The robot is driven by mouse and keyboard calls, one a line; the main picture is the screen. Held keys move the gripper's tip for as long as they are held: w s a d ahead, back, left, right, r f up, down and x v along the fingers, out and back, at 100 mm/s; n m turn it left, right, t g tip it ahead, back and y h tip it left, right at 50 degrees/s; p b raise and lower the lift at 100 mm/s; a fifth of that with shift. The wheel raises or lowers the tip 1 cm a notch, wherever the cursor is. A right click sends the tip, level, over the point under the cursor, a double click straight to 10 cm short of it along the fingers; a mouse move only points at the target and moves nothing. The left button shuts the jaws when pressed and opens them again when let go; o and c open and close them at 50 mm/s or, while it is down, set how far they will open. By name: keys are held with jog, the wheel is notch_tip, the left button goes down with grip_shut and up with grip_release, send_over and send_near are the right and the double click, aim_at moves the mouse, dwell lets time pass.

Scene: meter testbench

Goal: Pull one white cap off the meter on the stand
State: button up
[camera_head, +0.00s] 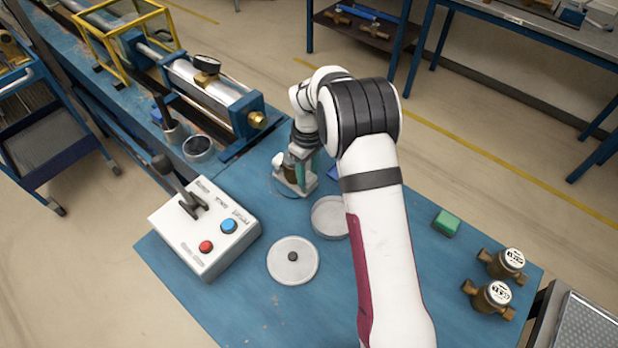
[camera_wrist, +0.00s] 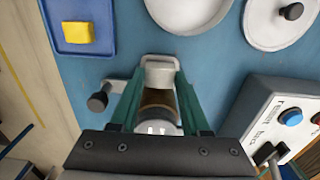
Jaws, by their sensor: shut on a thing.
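My gripper (camera_head: 298,178) is low over the far part of the blue table, partly hidden behind my arm in the head view. In the wrist view, the green fingers of my gripper (camera_wrist: 158,78) flank the brass meter (camera_wrist: 157,98). The meter's white face with dark marks (camera_wrist: 158,128) shows near the palm. Part of the stand, a light arm with a black knob (camera_wrist: 98,102), sticks out left. Any other cap is hidden.
A control box (camera_head: 205,228) with a lever and red and blue buttons stands to the left. A round lid (camera_head: 293,260), a shallow dish (camera_head: 330,217), a green block (camera_head: 446,222) and two brass meters (camera_head: 503,264) (camera_head: 490,297) lie nearby. A blue tray (camera_wrist: 70,48) holds a yellow block (camera_wrist: 78,38).

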jog(key=shift+c, duration=1.3)
jog(key=shift+r, duration=0.15)
jog(key=shift+r, duration=3.9)
